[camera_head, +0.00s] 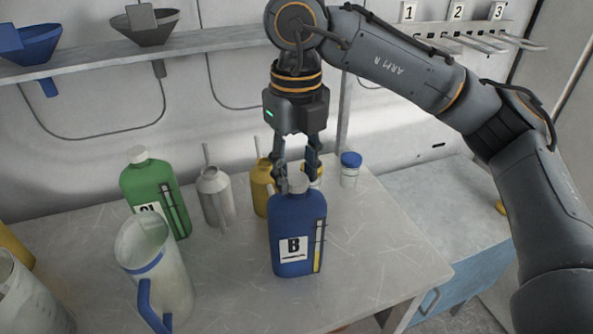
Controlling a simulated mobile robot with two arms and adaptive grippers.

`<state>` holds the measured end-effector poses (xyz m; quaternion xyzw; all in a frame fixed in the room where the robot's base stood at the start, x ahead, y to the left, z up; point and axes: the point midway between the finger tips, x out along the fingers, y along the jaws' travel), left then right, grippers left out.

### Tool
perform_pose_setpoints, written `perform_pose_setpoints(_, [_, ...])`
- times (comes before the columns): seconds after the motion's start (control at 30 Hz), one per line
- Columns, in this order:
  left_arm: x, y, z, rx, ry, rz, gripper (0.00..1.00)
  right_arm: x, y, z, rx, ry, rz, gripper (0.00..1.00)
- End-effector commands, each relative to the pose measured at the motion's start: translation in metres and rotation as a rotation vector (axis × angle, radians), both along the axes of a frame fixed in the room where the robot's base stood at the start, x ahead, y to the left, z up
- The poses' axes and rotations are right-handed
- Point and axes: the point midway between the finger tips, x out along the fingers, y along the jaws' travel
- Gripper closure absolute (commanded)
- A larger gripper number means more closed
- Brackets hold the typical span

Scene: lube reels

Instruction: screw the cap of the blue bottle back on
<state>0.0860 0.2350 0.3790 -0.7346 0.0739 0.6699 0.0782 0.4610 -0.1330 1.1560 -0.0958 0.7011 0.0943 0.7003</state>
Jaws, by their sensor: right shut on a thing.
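The blue bottle (291,215) with a "B" label stands upright near the middle of the worktop. Its pale cap (299,182) sits at the neck, between the fingertips of my right gripper. My right gripper (297,180) points straight down over the bottle and is shut on the cap. The fingers partly hide the cap, so I cannot tell how tightly it sits on the neck. My left gripper is not in view.
A green bottle (150,190), a clear jug with a blue handle (165,275), a grey can (215,195) and a yellow can (261,185) stand left of and behind the blue bottle. A blue-lidded jar (350,170) stands behind right. The worktop (375,240) right of the bottle is clear.

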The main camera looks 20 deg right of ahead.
Motion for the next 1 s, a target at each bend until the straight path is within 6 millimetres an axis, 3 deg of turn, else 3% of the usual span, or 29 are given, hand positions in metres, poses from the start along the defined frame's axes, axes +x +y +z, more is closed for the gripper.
perform_pose_setpoints(0.3, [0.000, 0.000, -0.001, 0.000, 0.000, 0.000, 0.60, 0.000, 0.000, 0.000, 0.000, 0.000, -0.032, 0.76])
perform_pose_setpoints(0.63, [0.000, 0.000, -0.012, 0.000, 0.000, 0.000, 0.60, 0.000, 0.000, -0.001, 0.000, -0.001, -0.422, 0.77])
perform_pose_setpoints(1.0, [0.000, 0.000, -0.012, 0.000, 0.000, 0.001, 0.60, 0.000, 0.000, -0.001, -0.001, 0.000, -0.469, 0.77])
